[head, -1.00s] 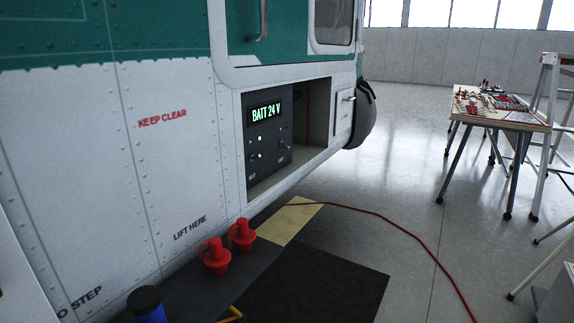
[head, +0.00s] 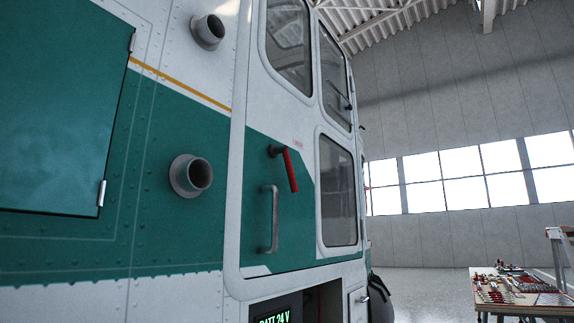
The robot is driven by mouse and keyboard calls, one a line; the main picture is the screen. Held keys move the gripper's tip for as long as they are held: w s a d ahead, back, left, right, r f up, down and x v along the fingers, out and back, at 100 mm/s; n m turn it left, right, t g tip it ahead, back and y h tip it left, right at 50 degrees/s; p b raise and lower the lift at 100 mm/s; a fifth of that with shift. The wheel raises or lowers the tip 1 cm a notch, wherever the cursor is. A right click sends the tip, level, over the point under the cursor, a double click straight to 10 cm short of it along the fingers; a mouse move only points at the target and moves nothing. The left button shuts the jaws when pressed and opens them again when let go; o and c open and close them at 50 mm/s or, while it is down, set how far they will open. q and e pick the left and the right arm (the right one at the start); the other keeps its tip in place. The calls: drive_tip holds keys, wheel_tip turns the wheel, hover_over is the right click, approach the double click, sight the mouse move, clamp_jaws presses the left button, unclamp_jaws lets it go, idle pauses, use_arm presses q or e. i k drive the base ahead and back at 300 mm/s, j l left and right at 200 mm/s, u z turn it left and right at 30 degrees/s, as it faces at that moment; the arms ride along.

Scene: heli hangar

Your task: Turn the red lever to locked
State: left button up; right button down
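The red lever (head: 290,170) is on the green part of the helicopter's door (head: 300,232), in the middle of the head view. Its dark pivot is at the upper left end, and the red grip hangs down, tilted slightly to the right. A grey grab handle (head: 271,220) stands upright just below and left of it. A small red marking near the lever is too small to read. Neither of my grippers is in view, and nothing touches the lever.
Two round pipe stubs (head: 192,175) stick out of the fuselage left of the door. A lit panel reading BATT 24 V (head: 274,319) shows at the bottom edge. A table with tools (head: 515,291) stands at the right, with open floor between it and the helicopter.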

sight(274, 151)
drive_tip(key=u, duration=0.4)
drive_tip(key=i+l+u, duration=0.5)
drive_tip(key=l, duration=0.2)
drive_tip(key=i+l+u, duration=0.15)
drive_tip(key=l+u, duration=0.15)
drive_tip(key=l, duration=0.1)
